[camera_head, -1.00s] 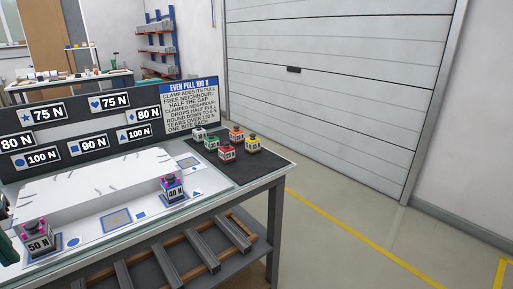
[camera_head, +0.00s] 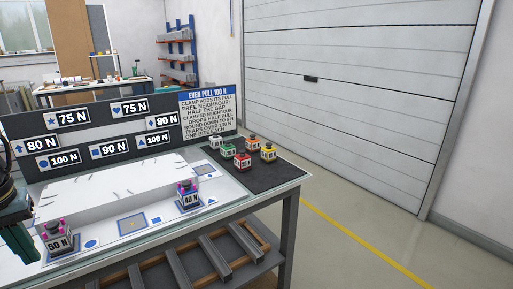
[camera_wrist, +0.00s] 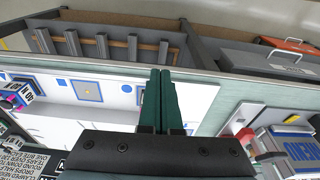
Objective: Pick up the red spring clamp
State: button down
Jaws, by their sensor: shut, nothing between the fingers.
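The red spring clamp (camera_head: 242,160) is a small block with a dark top. It stands upright on the dark mat (camera_head: 262,178) at the right end of the bench, at the front of a small group. My gripper (camera_head: 28,252) shows at the left edge of the head view, far to the left of the red clamp. In the wrist view my gripper (camera_wrist: 160,72) has its two green fingers together with nothing between them, above the bench's edge. I cannot make out the red clamp in the wrist view.
A white clamp (camera_head: 215,142), green clamp (camera_head: 227,151), orange clamp (camera_head: 249,143) and yellow clamp (camera_head: 268,152) stand around the red one. The 50 N block (camera_head: 58,240) and 40 N block (camera_head: 188,196) stand beside the white sheet (camera_head: 110,185). A sign board (camera_head: 80,140) rises behind. Floor at right is clear.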

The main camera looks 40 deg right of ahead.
aim_at(242, 162)
jog(key=l+u, duration=0.1)
jog(key=l, duration=0.65)
jog(key=l+u, duration=0.15)
jog(key=l, duration=0.6)
jog(key=k+l+u, duration=0.1)
jog(key=l, duration=0.65)
